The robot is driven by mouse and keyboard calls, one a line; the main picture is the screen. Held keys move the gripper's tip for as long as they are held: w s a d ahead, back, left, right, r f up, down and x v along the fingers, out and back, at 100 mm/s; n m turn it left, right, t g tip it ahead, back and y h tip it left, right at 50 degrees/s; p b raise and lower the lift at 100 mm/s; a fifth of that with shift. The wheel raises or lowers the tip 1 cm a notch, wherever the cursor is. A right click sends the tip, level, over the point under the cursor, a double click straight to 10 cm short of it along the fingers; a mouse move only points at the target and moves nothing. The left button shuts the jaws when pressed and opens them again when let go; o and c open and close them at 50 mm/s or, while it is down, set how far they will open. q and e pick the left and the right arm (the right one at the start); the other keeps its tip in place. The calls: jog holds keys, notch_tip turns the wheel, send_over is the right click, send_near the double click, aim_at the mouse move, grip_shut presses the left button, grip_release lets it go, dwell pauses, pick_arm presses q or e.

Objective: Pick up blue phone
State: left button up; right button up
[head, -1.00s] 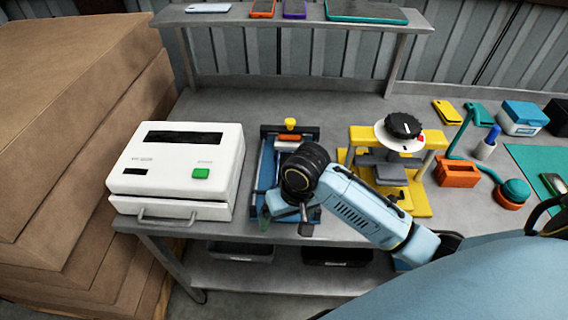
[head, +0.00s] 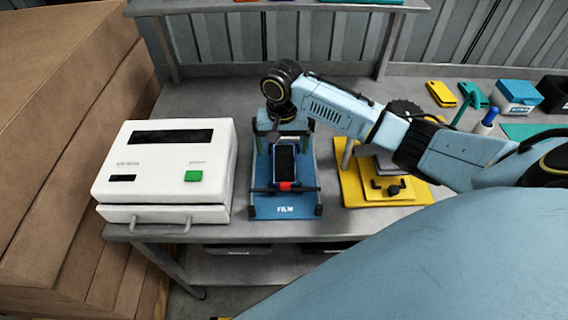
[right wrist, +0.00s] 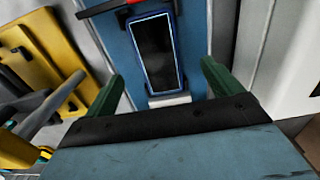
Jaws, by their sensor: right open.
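A phone with a dark screen and a blue edge (head: 285,163) lies on the blue fixture marked FILM (head: 264,210). In the right wrist view the phone (right wrist: 154,52) lies lengthwise between my fingers. My right gripper (head: 283,142) is over the back part of the fixture, and its fingers straddle the phone's far end. In the right wrist view the right gripper (right wrist: 161,74) is open, with one green finger on each side and a gap to the phone. Its exact height above the phone is unclear. My left gripper is not in view.
A white machine with a green button (head: 160,180) stands close left of the fixture. A yellow press (head: 395,187) stands close right. A red clip on a dark bar (head: 285,186) crosses the fixture's front. A yellow phone (head: 441,94) and a shelf (head: 280,7) are behind.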

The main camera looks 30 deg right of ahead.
aim_at(284, 167)
jog(key=shift+s+d+f, duration=0.1)
jog(key=shift+f, duration=1.65)
jog(key=shift+s+d+f, duration=0.1)
jog(key=shift+f, duration=1.65)
jog(key=c, duration=1.2)
jog(key=shift+r, duration=0.1)
